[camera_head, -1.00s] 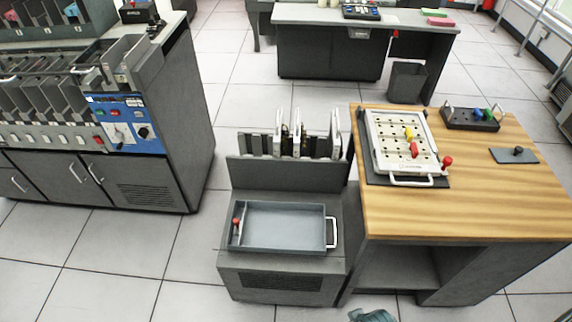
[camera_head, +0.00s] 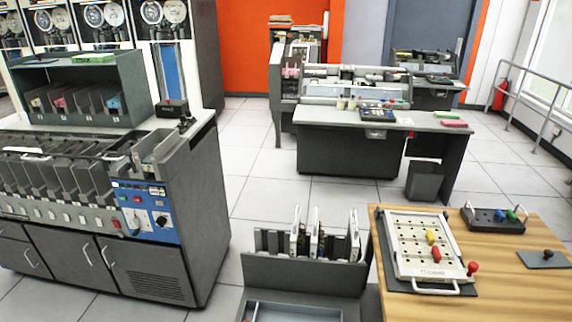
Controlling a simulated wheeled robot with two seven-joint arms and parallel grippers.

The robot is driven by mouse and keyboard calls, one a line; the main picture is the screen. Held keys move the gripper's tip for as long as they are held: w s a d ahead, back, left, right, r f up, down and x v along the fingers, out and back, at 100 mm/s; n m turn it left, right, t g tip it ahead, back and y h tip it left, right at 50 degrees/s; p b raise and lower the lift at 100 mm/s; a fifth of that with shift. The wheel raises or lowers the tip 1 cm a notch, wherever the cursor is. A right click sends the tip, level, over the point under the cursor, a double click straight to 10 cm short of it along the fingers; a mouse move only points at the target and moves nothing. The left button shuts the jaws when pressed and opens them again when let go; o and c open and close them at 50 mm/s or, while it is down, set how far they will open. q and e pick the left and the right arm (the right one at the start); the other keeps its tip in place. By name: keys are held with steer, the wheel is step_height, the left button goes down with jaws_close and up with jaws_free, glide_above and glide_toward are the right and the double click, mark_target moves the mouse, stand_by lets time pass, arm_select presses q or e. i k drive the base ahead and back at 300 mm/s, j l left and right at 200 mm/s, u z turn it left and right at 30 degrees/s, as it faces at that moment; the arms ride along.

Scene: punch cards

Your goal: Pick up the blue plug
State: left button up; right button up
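The small blue plug (camera_head: 511,216) stands in a dark plug holder (camera_head: 486,219) on the wooden table at the right. Green shows right beside it in the same holder. A white plugboard panel (camera_head: 409,243) lies to the left of the holder, with a yellow plug (camera_head: 430,237) and a red plug (camera_head: 437,255) in it. Neither of my grippers is in view.
The wooden table (camera_head: 535,295) stands at the lower right, with a dark plate (camera_head: 543,259) on it. A grey card machine (camera_head: 305,275) stands to its left. A large sorter cabinet (camera_head: 160,275) fills the left. Light floor tiles lie open between them.

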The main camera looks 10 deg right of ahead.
mark_target(498, 212)
steer(key=z, duration=1.55)
